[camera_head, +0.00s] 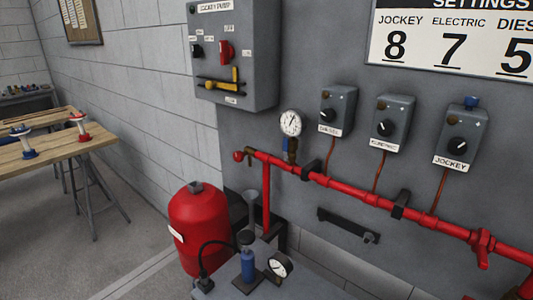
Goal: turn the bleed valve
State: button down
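A red pipe (340,185) runs along the grey wall panel, sloping down to the right. A red valve with a handle (482,246) hangs from its right part. A red knob (239,156) sits at the pipe's left end. A round white gauge (291,123) stands above the pipe near that end, with a small blue part (285,144) beneath it. None of these is labelled, so I cannot tell for sure which is the bleed valve. My gripper is not in view.
A red tank (198,228) stands on the floor. A grey surface (232,290) in front bears a blue cylinder (248,265) and a gauge (280,266). Switch boxes (392,122) and a control cabinet (233,50) hang above. A wooden table (60,150) stands left; floor between is clear.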

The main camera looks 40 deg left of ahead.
aim_at(239, 155)
jog(key=u, duration=1.25)
